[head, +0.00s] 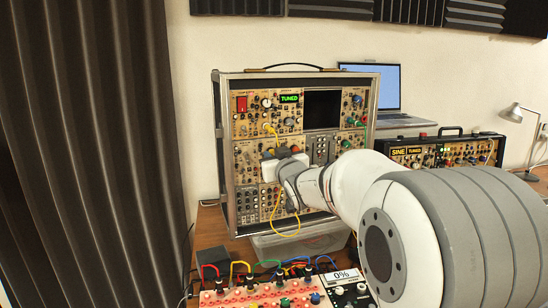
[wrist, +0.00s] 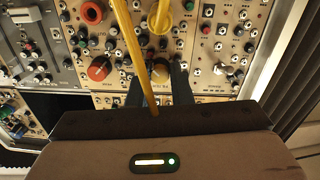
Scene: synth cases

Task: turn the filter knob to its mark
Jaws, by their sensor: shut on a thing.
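The synthesizer rack (head: 228,150) stands on the table with tan panels full of knobs and jacks. My gripper (head: 283,157) reaches its middle left panel in the head view and hides what it touches there. The knob's pointer, mark and label cannot be made out.
Yellow cables (head: 281,218) hang from the rack below my gripper. A pink patch panel (head: 240,298) with coloured cables lies in front. A laptop (head: 388,88) stands behind.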

